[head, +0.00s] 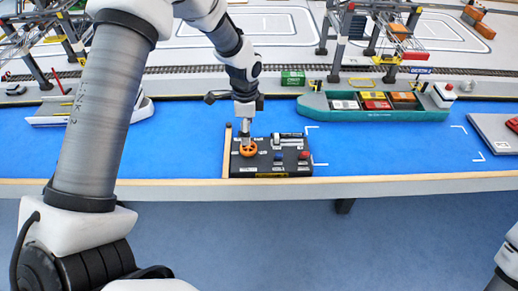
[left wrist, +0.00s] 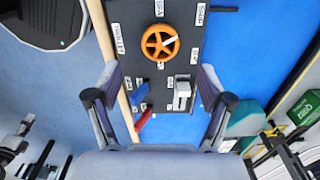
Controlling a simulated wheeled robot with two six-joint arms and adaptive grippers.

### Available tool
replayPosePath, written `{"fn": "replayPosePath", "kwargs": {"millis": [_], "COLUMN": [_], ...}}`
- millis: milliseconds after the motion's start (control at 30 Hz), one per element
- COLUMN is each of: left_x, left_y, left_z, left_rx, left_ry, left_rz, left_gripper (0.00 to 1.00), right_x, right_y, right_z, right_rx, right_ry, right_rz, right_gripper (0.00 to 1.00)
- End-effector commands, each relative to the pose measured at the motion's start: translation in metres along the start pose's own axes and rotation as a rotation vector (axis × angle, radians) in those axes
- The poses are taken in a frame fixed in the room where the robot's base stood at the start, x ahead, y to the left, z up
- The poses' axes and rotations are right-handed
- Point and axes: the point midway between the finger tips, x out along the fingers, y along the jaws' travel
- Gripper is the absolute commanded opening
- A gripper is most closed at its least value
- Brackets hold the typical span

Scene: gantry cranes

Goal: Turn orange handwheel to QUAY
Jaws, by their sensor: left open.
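The orange handwheel (head: 248,148) sits on the left part of a black control box (head: 270,170) at the table's front edge. In the left wrist view the handwheel (left wrist: 150,51) is upper centre, with a white pointer mark on it aimed to the right and slightly up. Small white labels surround it; I cannot read them surely. My left gripper (head: 244,128) points down just above the handwheel. My right gripper is out of view.
The box also carries a white-and-grey switch (left wrist: 182,95), a blue lever (left wrist: 140,95) and a red lever (left wrist: 145,120). A wooden strip (head: 227,150) stands along its left side. A green ship (head: 375,112) lies behind to the right; blue mat beside the box is clear.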

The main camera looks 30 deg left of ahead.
Motion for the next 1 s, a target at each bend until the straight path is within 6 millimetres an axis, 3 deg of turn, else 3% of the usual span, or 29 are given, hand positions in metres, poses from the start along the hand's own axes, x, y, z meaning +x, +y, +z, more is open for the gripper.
{"fn": "replayPosePath", "kwargs": {"millis": [300,633,667,800,1000], "left_x": [0.057,0.068,0.068,0.068,0.068], "left_y": [0.001,0.001,0.001,0.001,0.001], "left_z": [0.000,0.000,0.000,0.000,0.000], "left_rx": [0.001,0.000,0.000,0.000,0.001], "left_ry": [-0.003,-0.002,-0.002,-0.002,-0.002], "left_rz": [0.003,0.001,0.001,0.001,0.001], "left_gripper": [0.80,0.80,0.73,0.24,0.20], "right_x": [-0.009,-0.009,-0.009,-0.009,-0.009], "right_y": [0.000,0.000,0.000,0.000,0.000], "right_z": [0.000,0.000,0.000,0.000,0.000], "right_rx": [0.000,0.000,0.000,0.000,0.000], "right_ry": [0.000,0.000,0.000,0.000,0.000], "right_rz": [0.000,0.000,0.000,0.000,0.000], "right_gripper": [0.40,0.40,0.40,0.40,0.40]}}
